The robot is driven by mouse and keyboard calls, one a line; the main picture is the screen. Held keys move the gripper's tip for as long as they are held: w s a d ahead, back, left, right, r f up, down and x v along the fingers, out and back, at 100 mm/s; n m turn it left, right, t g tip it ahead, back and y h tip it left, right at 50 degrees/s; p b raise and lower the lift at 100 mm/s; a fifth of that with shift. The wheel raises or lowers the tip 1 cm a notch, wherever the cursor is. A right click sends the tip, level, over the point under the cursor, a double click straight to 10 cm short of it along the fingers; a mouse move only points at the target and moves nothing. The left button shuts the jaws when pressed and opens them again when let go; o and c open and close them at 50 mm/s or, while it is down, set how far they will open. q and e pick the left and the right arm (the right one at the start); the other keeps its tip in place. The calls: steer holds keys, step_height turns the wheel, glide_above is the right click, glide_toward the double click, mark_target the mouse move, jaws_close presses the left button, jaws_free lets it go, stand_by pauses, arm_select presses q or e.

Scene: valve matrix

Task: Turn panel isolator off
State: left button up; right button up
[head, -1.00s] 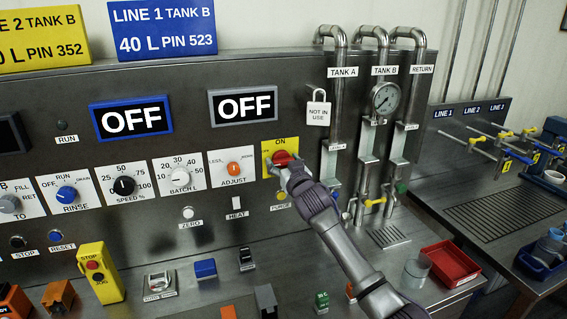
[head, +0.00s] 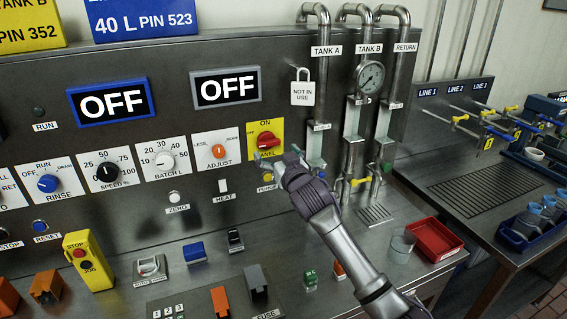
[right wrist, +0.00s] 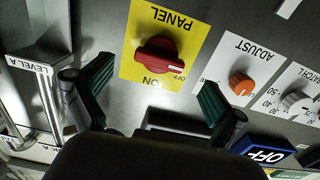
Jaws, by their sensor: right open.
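The panel isolator is a red rotary knob (head: 267,140) on a yellow plate (head: 251,132) marked ON at the top. It also shows, upside down, in the right wrist view (right wrist: 158,54). Its handle lies crosswise, with one end by the OFF mark rather than at ON. My right gripper (head: 279,163) is just below and in front of the knob, apart from it. In the right wrist view its two dark green fingers (right wrist: 152,97) are spread wide with nothing between them. It hides part of the plate's lower edge in the head view. My left gripper is not seen.
Left of the isolator are the ADJUST knob (head: 219,151) and BATCH knob (head: 165,161). Two displays (head: 113,103) (head: 226,89) read OFF. Tank pipes (head: 354,100) stand close on the right. A red tray (head: 436,240) and clear cup (head: 402,245) sit on the bench.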

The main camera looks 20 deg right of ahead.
steer(key=s, duration=0.6)
steer(key=shift+d, duration=0.1)
